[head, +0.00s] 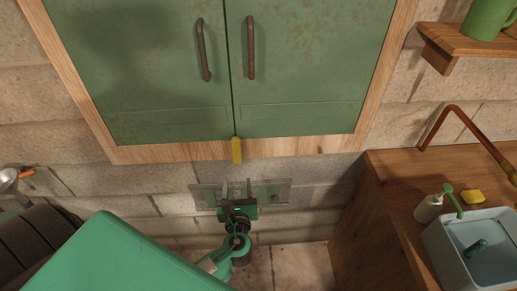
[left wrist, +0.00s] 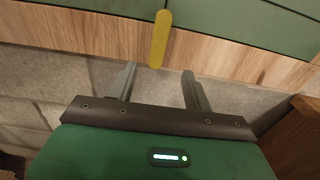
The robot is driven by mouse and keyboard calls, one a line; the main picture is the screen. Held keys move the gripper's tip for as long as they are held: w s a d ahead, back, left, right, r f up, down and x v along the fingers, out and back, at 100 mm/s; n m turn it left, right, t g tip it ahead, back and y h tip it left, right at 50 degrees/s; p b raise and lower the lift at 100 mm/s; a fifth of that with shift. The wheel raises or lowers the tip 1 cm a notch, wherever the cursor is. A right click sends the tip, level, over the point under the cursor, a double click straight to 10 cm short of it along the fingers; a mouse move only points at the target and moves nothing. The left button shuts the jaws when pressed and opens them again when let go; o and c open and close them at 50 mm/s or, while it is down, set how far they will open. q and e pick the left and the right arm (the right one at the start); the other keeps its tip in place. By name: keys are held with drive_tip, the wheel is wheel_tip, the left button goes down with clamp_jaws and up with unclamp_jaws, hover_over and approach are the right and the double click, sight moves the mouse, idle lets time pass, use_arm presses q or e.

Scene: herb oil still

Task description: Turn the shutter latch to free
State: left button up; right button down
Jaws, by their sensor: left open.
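The shutter latch (head: 236,150) is a small yellow bar. It hangs upright on the wooden frame under the meeting line of two green shutter doors (head: 180,70). Both doors are shut. In the left wrist view the latch (left wrist: 160,40) stands upright, its lower end just beyond and between the fingertips. My left gripper (head: 237,187) is below the latch in the head view, fingers pointing up at it. It is open and empty, apart from the latch; its fingers show spread in the left wrist view (left wrist: 160,82). My right gripper is not in view.
A wooden counter (head: 400,180) at the right holds a basin (head: 440,250), a soap bottle (head: 428,208), a yellow sponge (head: 473,196) and a copper pipe (head: 475,133). A shelf (head: 470,42) with a green mug (head: 486,18) juts out at the upper right. Stone wall lies below the cabinet.

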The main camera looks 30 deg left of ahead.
sight(236, 149)
use_arm(q)
drive_tip(key=p+x, duration=0.1)
drive_tip(key=x, duration=0.3)
drive_tip(key=r+p+x, duration=0.1)
drive_tip(key=x, duration=0.3)
drive_tip(key=p+x, duration=0.2)
drive_tip(key=x, duration=0.3)
drive_tip(key=shift+r, duration=0.25)
drive_tip(key=shift+w+a+f, duration=0.1)
drive_tip(key=shift+w+a, duration=0.15)
drive_tip(key=shift+w, duration=0.1)
drive_tip(key=c, duration=1)
